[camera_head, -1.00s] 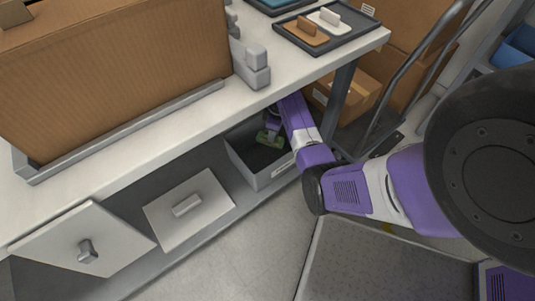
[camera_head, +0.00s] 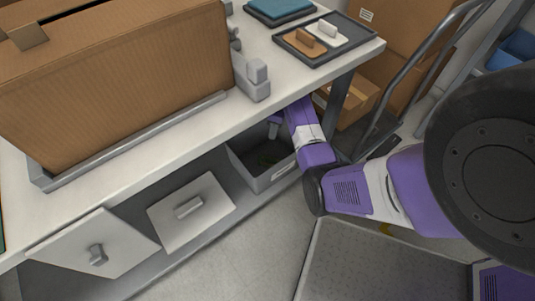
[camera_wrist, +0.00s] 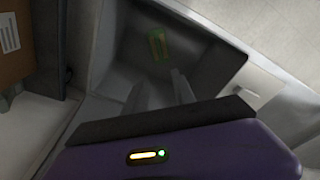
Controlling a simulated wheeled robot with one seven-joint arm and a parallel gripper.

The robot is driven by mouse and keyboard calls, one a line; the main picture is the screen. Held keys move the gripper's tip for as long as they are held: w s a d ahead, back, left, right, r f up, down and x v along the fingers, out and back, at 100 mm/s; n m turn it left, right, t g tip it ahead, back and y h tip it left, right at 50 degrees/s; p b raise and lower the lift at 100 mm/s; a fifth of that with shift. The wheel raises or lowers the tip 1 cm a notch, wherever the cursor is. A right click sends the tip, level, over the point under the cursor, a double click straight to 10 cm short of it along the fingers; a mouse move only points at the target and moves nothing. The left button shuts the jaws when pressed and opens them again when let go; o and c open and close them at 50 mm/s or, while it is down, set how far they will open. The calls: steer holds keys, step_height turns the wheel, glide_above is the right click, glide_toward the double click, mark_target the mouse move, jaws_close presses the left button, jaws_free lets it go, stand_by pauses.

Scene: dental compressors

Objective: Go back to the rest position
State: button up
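My arm reaches down under the edge of the white workbench, and my gripper (camera_wrist: 158,92) is above the open grey bin (camera_head: 248,168). In the wrist view its two fingers are apart with nothing between them, so it is open. A small green item (camera_wrist: 158,44) lies inside the bin, beyond the fingertips. In the head view it is a dim patch in the dark bin. The gripper is partly hidden there by the arm and the bench edge.
A large cardboard box (camera_head: 120,80) stands on the bench (camera_head: 180,120). A dark tray (camera_head: 328,40) holds a brown and a white piece. Two light panels with handles (camera_head: 190,210) are left of the bin. Cardboard boxes and a metal-tube cart stand at right.

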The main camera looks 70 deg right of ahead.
steer(key=shift+s+r, duration=0.1)
steer(key=shift+r, duration=0.5)
steer(key=shift+d, duration=0.1)
